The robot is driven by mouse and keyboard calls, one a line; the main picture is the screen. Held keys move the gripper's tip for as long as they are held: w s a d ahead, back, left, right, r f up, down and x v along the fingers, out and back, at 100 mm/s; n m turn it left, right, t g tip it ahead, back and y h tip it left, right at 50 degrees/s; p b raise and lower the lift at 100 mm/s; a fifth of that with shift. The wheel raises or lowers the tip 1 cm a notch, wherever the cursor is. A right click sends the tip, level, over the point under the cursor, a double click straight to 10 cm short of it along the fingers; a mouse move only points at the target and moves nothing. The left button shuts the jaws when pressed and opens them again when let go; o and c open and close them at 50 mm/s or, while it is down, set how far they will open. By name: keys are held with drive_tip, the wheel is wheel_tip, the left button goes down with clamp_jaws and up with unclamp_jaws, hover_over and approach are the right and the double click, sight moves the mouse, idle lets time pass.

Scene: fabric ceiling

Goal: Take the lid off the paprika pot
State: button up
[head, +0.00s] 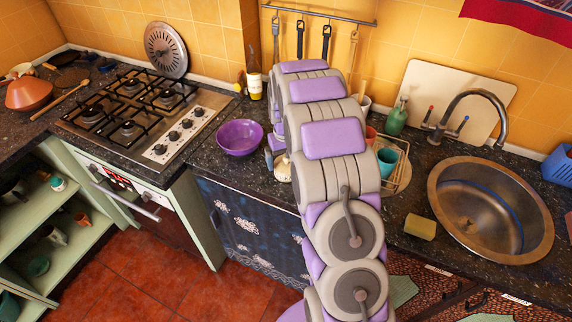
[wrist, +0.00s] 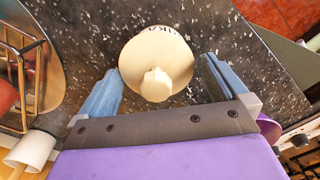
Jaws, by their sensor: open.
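The paprika pot (wrist: 172,48) is cream and round, with part of its dark lettering showing. Its lid has a pale faceted knob (wrist: 156,84) and sits on the pot. In the head view the pot (head: 283,169) stands on the dark counter, partly hidden by my arm. My gripper (wrist: 162,66) is open, with one blue finger on the left and one on the right of the pot. I see dark counter between each finger and the pot, so they look apart from it. My arm hides most of the gripper in the head view.
A purple bowl (head: 239,137) stands just left of the pot. A wire rack (head: 398,160) with cups and the sink (head: 490,213) are to the right. The gas stove (head: 140,115) is to the left. The counter's front edge runs close to the pot.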

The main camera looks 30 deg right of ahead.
drive_tip(key=shift+a+r, duration=0.1)
drive_tip(key=shift+d, duration=0.4)
drive_tip(key=c, duration=0.7)
drive_tip(key=shift+a, duration=0.1)
drive_tip(key=shift+c, duration=0.3)
drive_tip(key=shift+a, duration=0.1)
drive_tip(key=shift+r+p, duration=0.55)
drive_tip(key=shift+r, duration=1.05)
drive_tip(key=shift+s+r, duration=0.2)
drive_tip(key=s+a+r+p, duration=0.1)
drive_tip(key=s+p, duration=0.1)
drive_tip(key=s, duration=1.3)
drive_tip(key=shift+s+a+r, duration=0.15)
drive_tip(key=shift+s+a, duration=0.1)
drive_tip(key=shift+a, duration=0.15)
